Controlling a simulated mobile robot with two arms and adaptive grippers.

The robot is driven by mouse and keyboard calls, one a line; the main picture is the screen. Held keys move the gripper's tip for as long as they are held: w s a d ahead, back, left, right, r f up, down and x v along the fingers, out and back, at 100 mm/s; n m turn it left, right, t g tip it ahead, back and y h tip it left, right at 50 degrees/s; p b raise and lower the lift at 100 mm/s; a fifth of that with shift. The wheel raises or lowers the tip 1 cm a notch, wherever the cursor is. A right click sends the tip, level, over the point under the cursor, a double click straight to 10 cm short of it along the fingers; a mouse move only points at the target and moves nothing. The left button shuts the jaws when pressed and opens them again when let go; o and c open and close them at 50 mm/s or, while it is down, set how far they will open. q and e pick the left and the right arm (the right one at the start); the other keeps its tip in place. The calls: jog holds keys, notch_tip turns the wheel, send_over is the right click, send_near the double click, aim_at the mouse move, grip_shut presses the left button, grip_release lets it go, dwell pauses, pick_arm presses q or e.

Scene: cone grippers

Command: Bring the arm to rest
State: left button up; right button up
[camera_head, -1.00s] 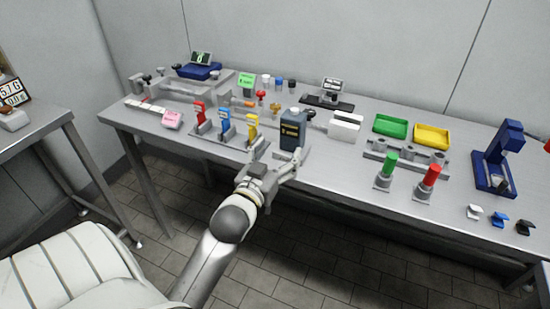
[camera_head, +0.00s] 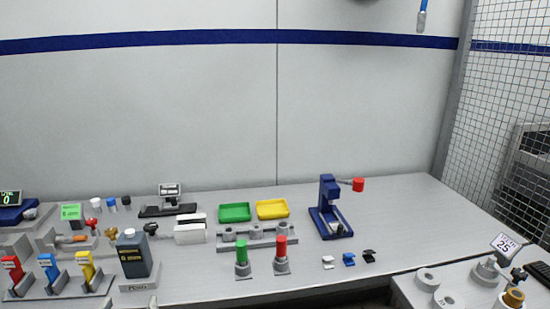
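Neither of my grippers shows in the head view now, and no part of my arms is in the picture. The long grey workbench (camera_head: 400,215) fills the lower part of the view. A dark bottle (camera_head: 134,256) with a grey cap stands upright near its front edge on the left, on a small labelled base. No gripper is seen at the bottle.
Red, blue and yellow handled tools (camera_head: 48,267) stand in a rack at left. Green (camera_head: 234,212) and yellow (camera_head: 272,209) trays lie behind a grey holder. A blue press (camera_head: 329,208) stands right of them. A second table (camera_head: 415,298) is at lower right.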

pick_arm(q)
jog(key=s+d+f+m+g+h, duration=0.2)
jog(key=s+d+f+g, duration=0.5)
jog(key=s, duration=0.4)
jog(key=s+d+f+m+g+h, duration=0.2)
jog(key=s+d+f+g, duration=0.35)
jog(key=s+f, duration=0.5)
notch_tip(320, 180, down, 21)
jog(key=p, duration=0.2)
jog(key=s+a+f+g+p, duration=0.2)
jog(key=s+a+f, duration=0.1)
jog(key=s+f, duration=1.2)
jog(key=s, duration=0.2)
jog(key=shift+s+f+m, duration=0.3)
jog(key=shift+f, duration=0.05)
